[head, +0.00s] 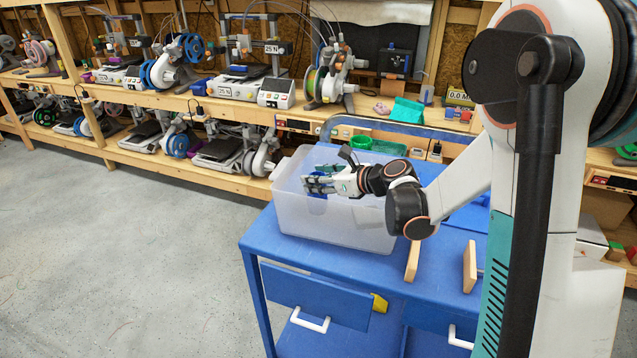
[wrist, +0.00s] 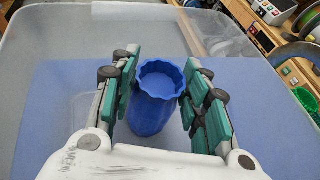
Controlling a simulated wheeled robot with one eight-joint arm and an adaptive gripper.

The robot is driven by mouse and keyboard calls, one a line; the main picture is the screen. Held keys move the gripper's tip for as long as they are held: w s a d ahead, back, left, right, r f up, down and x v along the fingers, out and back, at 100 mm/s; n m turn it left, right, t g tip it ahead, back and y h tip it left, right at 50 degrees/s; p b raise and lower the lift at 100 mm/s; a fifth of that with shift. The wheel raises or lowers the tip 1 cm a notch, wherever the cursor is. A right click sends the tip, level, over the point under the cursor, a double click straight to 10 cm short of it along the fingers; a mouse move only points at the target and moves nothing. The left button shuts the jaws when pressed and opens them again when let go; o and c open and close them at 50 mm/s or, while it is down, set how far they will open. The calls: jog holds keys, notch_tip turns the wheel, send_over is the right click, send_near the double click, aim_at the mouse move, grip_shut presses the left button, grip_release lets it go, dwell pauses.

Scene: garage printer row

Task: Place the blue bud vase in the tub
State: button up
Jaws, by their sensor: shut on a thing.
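The blue bud vase (wrist: 155,112) is a ribbed cylinder with a scalloped rim, held between the two teal-padded fingers of my gripper (wrist: 162,85). My gripper is shut on it. The tub is a clear, frosted plastic box on the blue cart. In the wrist view, its wall (wrist: 40,45) rises beyond the vase. I cannot tell whether the vase touches the tub floor.
The blue cart (head: 262,238) has two upright wooden pieces (head: 413,261) to the right of the tub. A grey rail (head: 400,127) runs behind it. Shelves with several printers and a green bin (head: 388,147) stand behind. Open concrete floor (head: 110,260) lies at left.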

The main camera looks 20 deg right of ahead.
jog(key=shift+f, duration=0.15)
jog(key=o, duration=1.3)
jog(key=shift+r, duration=0.2)
jog(key=shift+s+d+r, duration=0.15)
jog(key=shift+s, duration=0.1)
jog(key=p+v, duration=0.3)
jog(key=v, duration=0.8)
jog(key=shift+s+d, duration=0.15)
